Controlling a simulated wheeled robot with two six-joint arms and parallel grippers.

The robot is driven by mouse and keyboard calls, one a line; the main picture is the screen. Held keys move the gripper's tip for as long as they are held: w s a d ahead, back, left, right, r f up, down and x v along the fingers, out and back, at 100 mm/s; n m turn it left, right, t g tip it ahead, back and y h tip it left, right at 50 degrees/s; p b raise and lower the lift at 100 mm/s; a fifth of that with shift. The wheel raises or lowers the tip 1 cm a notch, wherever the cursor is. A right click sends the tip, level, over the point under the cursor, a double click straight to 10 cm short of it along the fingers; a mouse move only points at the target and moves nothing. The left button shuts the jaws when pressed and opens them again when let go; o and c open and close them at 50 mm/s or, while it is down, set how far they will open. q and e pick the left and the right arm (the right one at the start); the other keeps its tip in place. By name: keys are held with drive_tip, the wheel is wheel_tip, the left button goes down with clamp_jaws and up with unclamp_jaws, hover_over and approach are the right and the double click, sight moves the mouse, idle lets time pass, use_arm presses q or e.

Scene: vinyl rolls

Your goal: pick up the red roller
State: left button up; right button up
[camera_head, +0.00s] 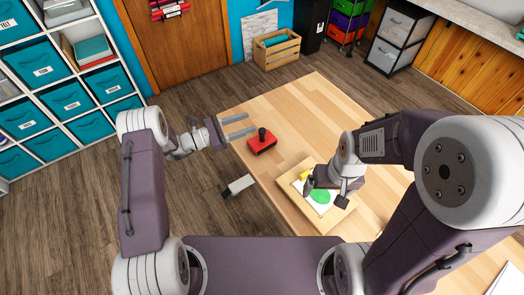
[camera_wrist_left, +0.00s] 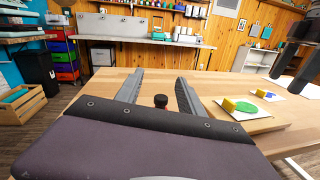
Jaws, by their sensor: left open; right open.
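The red roller (camera_head: 262,145), a red block with a black knob on top, stands upright on the wooden table (camera_head: 290,105) near its left edge. In the left wrist view only its black knob (camera_wrist_left: 161,101) shows clearly, between the two fingers; the body is hidden. My left gripper (camera_head: 240,126) is open and empty, its fingers over the table edge, just left of and beyond the roller in the head view. The left wrist view also shows the fingers apart. My right gripper (camera_head: 325,193) is open above the wooden tray, apart from the roller.
A wooden tray (camera_head: 338,216) with a white sheet, a green patch (camera_head: 320,197) and a yellow item (camera_head: 306,175) lies right of the roller. A second sheet with a blue patch (camera_wrist_left: 266,92) lies beyond it. The far table area is clear. A wooden crate (camera_head: 277,50) stands on the floor.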

use_arm(q)
drive_tip(key=n+b, duration=0.1)
drive_tip(key=n, duration=0.1)
approach(262, 135)
drive_tip(key=shift+w+d+f+t+y, duration=0.2)
drive_tip(key=shift+w+d+f, duration=0.15)
drive_tip(key=shift+f, duration=0.15)
drive_tip(key=shift+w+d+f+t+y, duration=0.1)
drive_tip(key=shift+w+d+f+y, duration=0.2)
drive_tip(key=shift+f, duration=0.2)
drive_tip(key=shift+a+r, duration=0.1)
drive_tip(key=shift+a, duration=0.1)
drive_tip(key=shift+w+d+r, duration=0.1)
drive_tip(key=shift+d, duration=0.1)
drive_tip(key=x, duration=0.2)
drive_tip(key=shift+w+d, duration=0.1)
drive_tip(key=shift+d, duration=0.25)
drive_tip(key=shift+p+x, duration=0.5)
drive_tip(key=shift+x, duration=2.6)
drive_tip(key=shift+a, duration=0.1)
clamp_jaws()
